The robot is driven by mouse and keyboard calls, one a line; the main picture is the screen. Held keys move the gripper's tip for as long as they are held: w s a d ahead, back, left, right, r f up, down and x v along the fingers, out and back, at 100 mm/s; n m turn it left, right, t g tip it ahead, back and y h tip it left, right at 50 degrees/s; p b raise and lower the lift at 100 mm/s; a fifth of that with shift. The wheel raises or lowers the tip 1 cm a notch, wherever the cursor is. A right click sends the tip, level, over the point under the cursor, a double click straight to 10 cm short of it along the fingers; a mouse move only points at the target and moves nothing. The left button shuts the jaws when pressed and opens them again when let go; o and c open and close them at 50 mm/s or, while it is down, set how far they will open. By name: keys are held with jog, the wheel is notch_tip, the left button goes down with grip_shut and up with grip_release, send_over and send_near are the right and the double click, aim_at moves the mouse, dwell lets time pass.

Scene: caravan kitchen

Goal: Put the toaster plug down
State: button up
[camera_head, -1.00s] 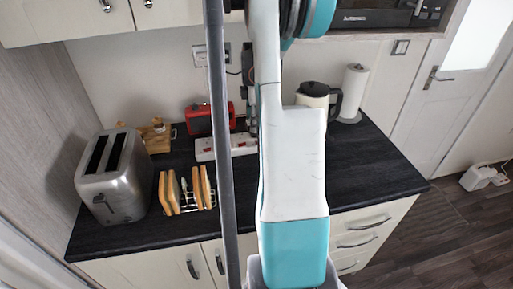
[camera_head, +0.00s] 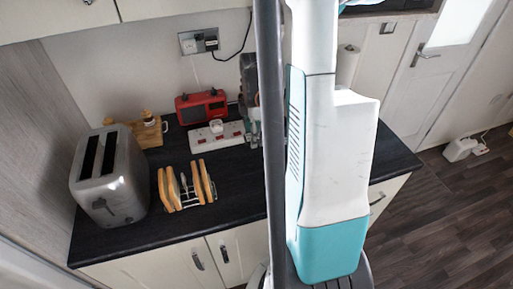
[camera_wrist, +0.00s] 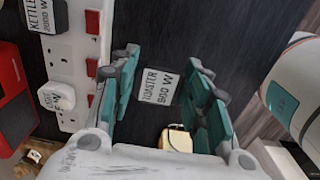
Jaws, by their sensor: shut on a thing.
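The toaster plug (camera_wrist: 158,87) is dark with a white label reading "TOASTER 900 W". In the wrist view it shows between the teal-padded fingers of my gripper (camera_wrist: 165,92), which is shut on it above the dark worktop. In the head view my gripper (camera_head: 253,128) is by the right end of the white socket strip (camera_head: 200,140), mostly hidden behind my column and arm. Its height over the worktop is hard to tell. The silver toaster (camera_head: 110,185) stands at the left of the worktop (camera_head: 240,172).
The strip in the wrist view (camera_wrist: 80,45) holds a "KETTLE" plug (camera_wrist: 45,15) and a white plug (camera_wrist: 60,97). A red radio (camera_head: 202,106) stands behind it. A toast rack (camera_head: 187,200) with bread stands in front. Worktop right of the rack is clear.

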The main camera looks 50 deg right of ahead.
jog(key=shift+f+b, duration=0.8)
jog(key=shift+f, duration=2.8)
jog(key=shift+f, duration=0.1)
jog(key=o, duration=1)
jog(key=shift+o, duration=0.2)
notch_tip(320, 180, up, 12)
jog(key=p, duration=0.3)
